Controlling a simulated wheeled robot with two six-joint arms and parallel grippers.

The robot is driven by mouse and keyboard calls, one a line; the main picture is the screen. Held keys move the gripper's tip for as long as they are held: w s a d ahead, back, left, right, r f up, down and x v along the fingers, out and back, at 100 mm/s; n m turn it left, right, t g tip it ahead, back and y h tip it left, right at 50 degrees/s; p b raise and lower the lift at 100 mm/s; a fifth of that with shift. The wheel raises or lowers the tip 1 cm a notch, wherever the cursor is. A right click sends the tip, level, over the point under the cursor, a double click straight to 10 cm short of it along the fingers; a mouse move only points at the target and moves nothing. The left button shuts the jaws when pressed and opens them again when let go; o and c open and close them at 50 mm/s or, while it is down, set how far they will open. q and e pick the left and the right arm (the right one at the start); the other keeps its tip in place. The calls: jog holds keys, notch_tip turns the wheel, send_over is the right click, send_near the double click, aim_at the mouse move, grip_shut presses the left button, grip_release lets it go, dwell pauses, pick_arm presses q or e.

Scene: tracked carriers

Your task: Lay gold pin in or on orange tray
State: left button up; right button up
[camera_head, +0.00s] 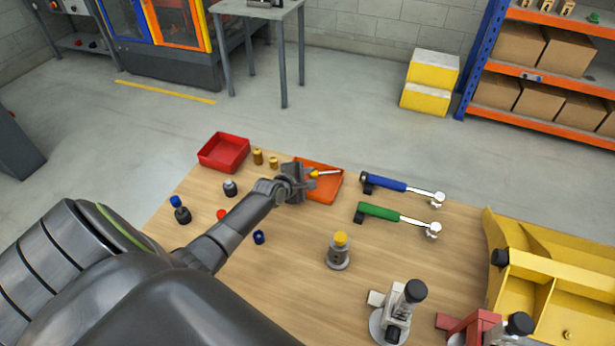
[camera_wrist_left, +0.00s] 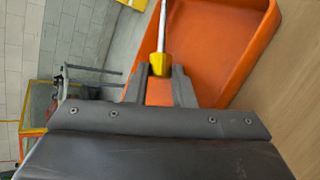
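The gold pin (camera_head: 324,174) has a yellow-gold end and a thin silver shaft. My left gripper (camera_head: 306,177) is shut on its gold end, and the shaft points right in the head view. In the left wrist view the gold pin (camera_wrist_left: 160,62) sits between the two fingertips (camera_wrist_left: 160,72), shaft pointing up the picture. The orange tray (camera_head: 324,194) is below and behind the gripper, which covers its left part. The orange tray (camera_wrist_left: 225,75) also fills the upper right of the wrist view. I cannot tell whether the pin touches it. My right gripper is not in view.
A red tray (camera_head: 223,151) and two small gold cylinders (camera_head: 258,156) are left of the orange tray. Blue (camera_head: 388,183) and green (camera_head: 380,212) handled tools lie to its right. A gold-topped grey fixture (camera_head: 339,252) and a yellow carrier (camera_head: 550,270) stand nearer.

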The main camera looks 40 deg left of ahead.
pick_arm(q)
jog(key=shift+o, duration=0.6)
jog(key=shift+s+f, duration=0.3)
jog(key=shift+f, duration=0.2)
jog(key=shift+w+r+p, duration=0.1)
jog(key=shift+r+p, duration=0.3)
jog(key=shift+r, duration=0.1)
jog(key=shift+s+r, duration=0.1)
jog(key=shift+s, duration=0.15)
jog(key=v, duration=0.5)
jog(key=p+v, duration=0.1)
jog(key=v, duration=0.4)
jog(key=shift+r, duration=0.4)
jog(key=shift+s+r, duration=0.35)
jog(key=shift+s, duration=0.1)
